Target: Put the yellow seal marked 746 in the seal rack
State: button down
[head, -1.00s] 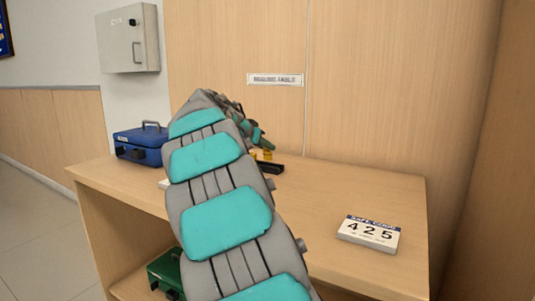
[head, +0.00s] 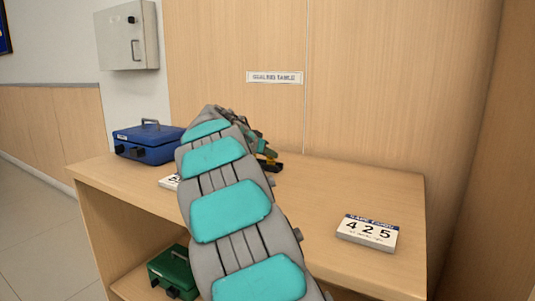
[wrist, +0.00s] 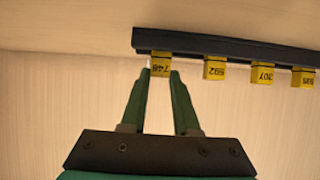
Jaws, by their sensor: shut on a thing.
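The yellow seal marked 746 (wrist: 160,68) is between the fingertips of my gripper (wrist: 160,76) in the wrist view, its label upside down. My gripper is shut on it. The seal meets the left part of the dark seal rack (wrist: 230,46); I cannot tell whether it is seated. Several other yellow seals hang along the rack to the right, including 692 (wrist: 214,68) and 307 (wrist: 263,74). In the head view my arm hides the gripper and most of the rack; only a dark end (head: 272,166) shows.
The wooden table (head: 340,190) carries a blue cash box (head: 148,143) at the back left and a white 425 card block (head: 367,231) at the right. Another white card (head: 170,182) is partly behind my arm. A green box (head: 173,272) sits on the shelf below.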

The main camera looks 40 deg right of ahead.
jog(key=shift+f, duration=0.15)
jog(key=c, duration=0.7)
grip_release()
jog(key=shift+o, duration=0.2)
jog(key=shift+r, duration=0.2)
jog(key=b+v, duration=0.1)
jog(key=v, duration=1.1)
